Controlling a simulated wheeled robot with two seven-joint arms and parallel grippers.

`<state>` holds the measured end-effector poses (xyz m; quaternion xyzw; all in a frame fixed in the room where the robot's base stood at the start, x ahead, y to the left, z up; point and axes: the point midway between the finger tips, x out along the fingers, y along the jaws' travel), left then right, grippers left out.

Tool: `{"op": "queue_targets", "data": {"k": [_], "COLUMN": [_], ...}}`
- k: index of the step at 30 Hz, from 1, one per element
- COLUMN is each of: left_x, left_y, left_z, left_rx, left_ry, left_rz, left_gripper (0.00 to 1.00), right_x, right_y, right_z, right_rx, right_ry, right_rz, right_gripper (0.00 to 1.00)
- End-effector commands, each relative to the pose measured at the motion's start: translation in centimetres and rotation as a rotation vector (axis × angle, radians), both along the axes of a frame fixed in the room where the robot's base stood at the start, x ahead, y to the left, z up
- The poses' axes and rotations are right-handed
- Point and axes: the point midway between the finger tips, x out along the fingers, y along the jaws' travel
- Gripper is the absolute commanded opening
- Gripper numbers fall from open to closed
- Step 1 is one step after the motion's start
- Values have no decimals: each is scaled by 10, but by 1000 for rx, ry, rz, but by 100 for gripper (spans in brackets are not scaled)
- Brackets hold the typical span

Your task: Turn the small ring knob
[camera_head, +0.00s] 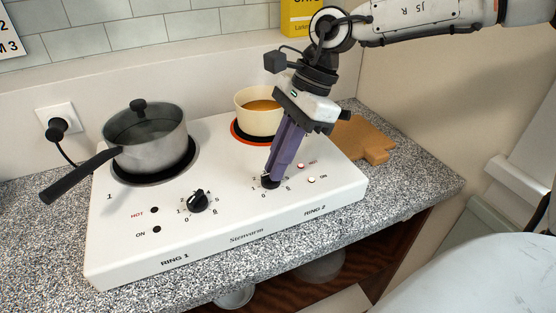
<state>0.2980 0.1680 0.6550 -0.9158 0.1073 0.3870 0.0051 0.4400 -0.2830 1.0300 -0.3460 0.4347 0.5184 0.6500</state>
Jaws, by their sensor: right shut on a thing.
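The white two-ring hob (240,230) sits on a speckled worktop. My right gripper (270,179) comes down from the upper right onto the black knob (269,184) of ring 2. Its purple fingers are shut on this knob and hide most of it. The black knob of ring 1 (198,201) stands free at the left of the hob's front. The two small lights by the ring 2 knob look lit, and those by ring 1 look dark. The ring under the cream pot (252,98) shows orange-red at its edge. My left gripper is not in view.
A grey lidded saucepan (150,143) stands on ring 1, its black handle (78,177) sticking out over the left edge. A wooden board (362,139) lies right of the hob. A plug (57,127) sits in the wall socket.

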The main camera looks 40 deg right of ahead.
Motion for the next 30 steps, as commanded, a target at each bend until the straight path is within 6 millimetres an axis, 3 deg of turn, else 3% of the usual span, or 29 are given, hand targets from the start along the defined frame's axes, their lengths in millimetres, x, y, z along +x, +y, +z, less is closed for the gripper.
{"op": "queue_targets", "data": {"k": [8, 17, 30], "left_x": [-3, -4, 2], "left_y": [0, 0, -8], "left_z": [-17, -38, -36], "left_rx": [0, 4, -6], "left_ry": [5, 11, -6], "left_rz": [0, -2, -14], "left_gripper": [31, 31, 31], "right_x": [3, 7, 11], "right_y": [-1, 0, 1], "right_z": [-3, -3, 0], "right_rx": [1, 0, -1], "right_ry": [-1, -1, -1], "right_rz": [112, 360, 680], "right_gripper": [0, 0, 0]}}
